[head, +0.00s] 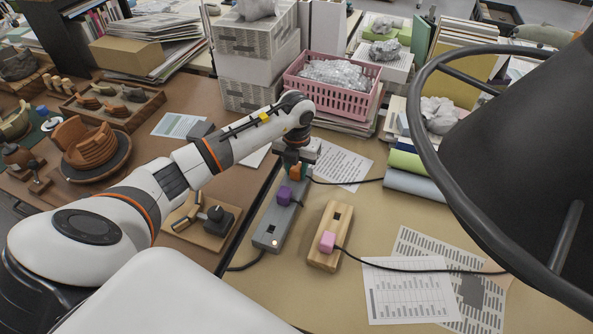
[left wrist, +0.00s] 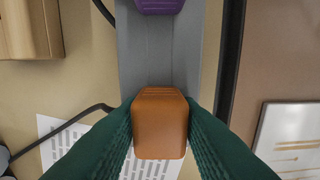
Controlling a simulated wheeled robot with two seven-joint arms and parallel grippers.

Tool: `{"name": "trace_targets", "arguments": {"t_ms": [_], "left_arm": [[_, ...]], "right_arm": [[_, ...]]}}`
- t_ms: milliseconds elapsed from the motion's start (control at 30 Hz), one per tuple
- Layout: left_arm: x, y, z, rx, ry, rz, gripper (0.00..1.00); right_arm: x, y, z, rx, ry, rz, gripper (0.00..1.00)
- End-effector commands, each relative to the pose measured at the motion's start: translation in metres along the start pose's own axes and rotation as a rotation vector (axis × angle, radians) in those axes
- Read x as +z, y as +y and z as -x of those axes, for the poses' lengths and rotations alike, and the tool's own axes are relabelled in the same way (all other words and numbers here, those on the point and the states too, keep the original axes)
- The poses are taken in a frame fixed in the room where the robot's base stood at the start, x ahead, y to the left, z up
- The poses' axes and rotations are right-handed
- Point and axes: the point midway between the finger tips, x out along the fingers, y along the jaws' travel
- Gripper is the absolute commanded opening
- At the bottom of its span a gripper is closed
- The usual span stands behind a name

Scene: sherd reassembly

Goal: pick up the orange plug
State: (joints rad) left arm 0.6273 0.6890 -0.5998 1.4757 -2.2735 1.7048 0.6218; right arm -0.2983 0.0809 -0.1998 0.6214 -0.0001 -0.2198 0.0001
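The orange plug (head: 295,172) is at the far end of the grey power strip (head: 267,226). In the left wrist view the orange plug (left wrist: 160,122) lies between the dark green fingers of my left gripper (left wrist: 160,112), which touch both its sides. My left gripper (head: 296,162) points down over the strip in the head view and partly hides the plug. I cannot tell whether the plug is still seated. A purple plug (head: 284,196) sits in the same strip and shows at the top of the left wrist view (left wrist: 159,5). My right gripper is not in view.
A wooden block (head: 329,248) with a pink plug (head: 327,242) stands right of the strip. Black cords run across the table. A pink basket (head: 337,95) is behind, printed sheets (head: 408,291) lie at front right, and a large dark shade (head: 520,140) fills the right.

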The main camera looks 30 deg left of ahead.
Motion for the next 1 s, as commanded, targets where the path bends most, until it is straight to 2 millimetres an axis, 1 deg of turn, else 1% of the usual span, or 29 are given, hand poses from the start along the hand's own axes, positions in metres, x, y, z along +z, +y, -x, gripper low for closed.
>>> {"name": "trace_targets", "arguments": {"t_ms": [33, 133, 367, 467, 567, 800, 933, 1000], "left_arm": [[0.000, 0.000, 0.000, 0.000, 0.000, 0.000, 0.22], [0.000, 0.000, 0.000, 0.000, 0.000, 0.000, 0.05], [0.000, 0.000, 0.001, 0.000, 0.001, 0.000, 0.05], [-0.001, 0.000, 0.008, 0.000, 0.004, 0.001, 0.05], [-0.001, 0.000, 0.024, 0.000, 0.006, 0.000, 0.05], [-0.001, 0.000, 0.072, -0.001, 0.005, 0.000, 0.05], [-0.001, 0.000, 0.091, 0.000, 0.004, 0.000, 0.05], [-0.001, 0.001, 0.098, 0.000, 0.001, -0.001, 0.05]], "right_arm": [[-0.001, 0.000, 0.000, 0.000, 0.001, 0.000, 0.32], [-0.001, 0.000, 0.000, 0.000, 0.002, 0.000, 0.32], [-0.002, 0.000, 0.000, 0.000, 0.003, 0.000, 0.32], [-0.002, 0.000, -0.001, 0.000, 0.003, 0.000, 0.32], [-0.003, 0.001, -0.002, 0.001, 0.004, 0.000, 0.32], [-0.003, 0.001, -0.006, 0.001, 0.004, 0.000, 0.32], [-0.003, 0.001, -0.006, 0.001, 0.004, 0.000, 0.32], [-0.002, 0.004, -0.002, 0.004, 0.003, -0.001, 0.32]]}}
